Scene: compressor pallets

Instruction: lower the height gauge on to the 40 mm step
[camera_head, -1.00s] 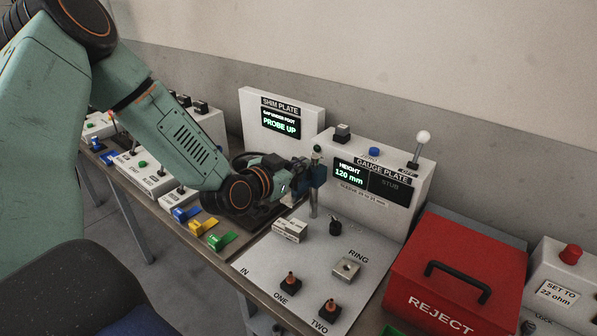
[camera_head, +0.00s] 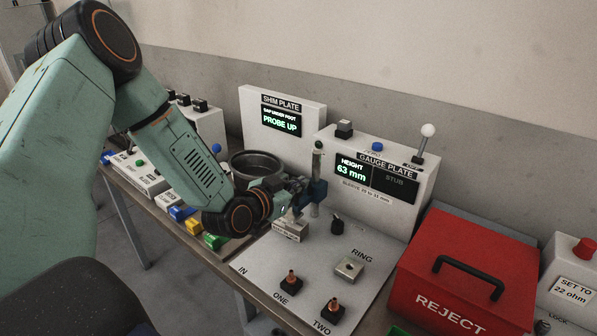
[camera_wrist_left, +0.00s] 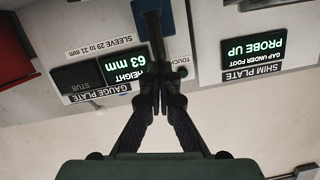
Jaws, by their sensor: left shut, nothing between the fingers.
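The height gauge's blue slider (camera_head: 318,190) sits on an upright post with a green tip on the gauge plate (camera_head: 290,262). The gauge display (camera_head: 352,172) reads HEIGHT 63 mm, and the same reading shows upside down in the wrist view (camera_wrist_left: 127,63). A pale step block (camera_head: 290,231) with a label too small to read stands below and left of the slider. My left gripper (camera_head: 303,188) is shut and empty, close against the slider; contact is unclear. In the wrist view its fingertips (camera_wrist_left: 160,103) meet in front of a dark upright part. My right gripper is out of view.
A metal ring block (camera_head: 349,268) and two dark pegged stands (camera_head: 291,283) occupy the plate's front. The red REJECT box (camera_head: 448,268) stands at right. A dark round bowl (camera_head: 256,163) and coloured tabs (camera_head: 215,241) lie left. The SHIM PLATE panel (camera_head: 282,120) stands behind.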

